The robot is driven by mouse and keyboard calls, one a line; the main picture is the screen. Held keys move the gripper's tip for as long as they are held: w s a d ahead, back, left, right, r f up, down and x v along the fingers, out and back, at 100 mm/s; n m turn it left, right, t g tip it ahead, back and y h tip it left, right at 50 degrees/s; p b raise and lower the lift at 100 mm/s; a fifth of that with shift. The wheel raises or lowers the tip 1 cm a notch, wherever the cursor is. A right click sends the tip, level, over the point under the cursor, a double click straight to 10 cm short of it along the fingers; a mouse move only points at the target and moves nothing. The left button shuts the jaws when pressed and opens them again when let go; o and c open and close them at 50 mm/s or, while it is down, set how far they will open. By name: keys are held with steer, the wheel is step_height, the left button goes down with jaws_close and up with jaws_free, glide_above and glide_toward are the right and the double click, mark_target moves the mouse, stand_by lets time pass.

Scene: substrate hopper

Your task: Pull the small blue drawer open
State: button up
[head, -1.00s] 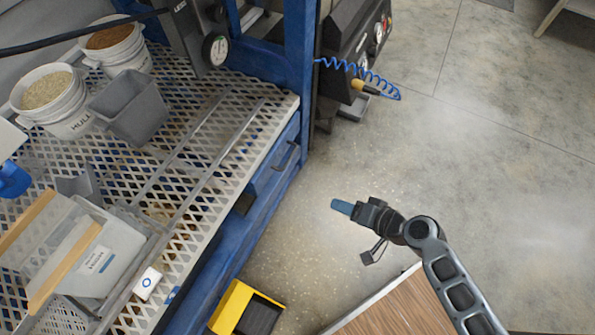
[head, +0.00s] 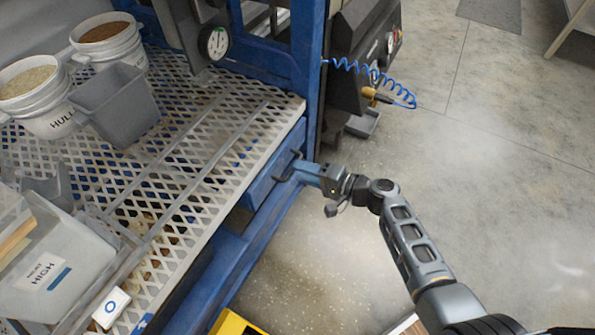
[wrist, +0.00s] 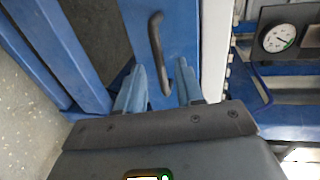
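The small blue drawer (head: 262,186) sits under the near edge of the perforated table and looks shut. Its dark bar handle (head: 289,165) is on its front; in the wrist view the handle (wrist: 156,38) runs roughly upright across the blue drawer front (wrist: 183,28). My gripper (head: 303,170) is at the handle. In the wrist view my gripper (wrist: 160,75) has its two blue fingers apart, with the lower end of the handle between them in the picture. Gaps show on both sides of the handle. I cannot tell whether a finger touches it.
The perforated table (head: 190,150) carries a grey bin (head: 118,105), white buckets (head: 45,118) and a clear tub (head: 50,268). A blue post (head: 308,70) stands beside the drawer. A yellow container (head: 235,324) is at the bottom edge.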

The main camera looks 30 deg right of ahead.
steer(key=shift+x, duration=1.2)
jaws_close()
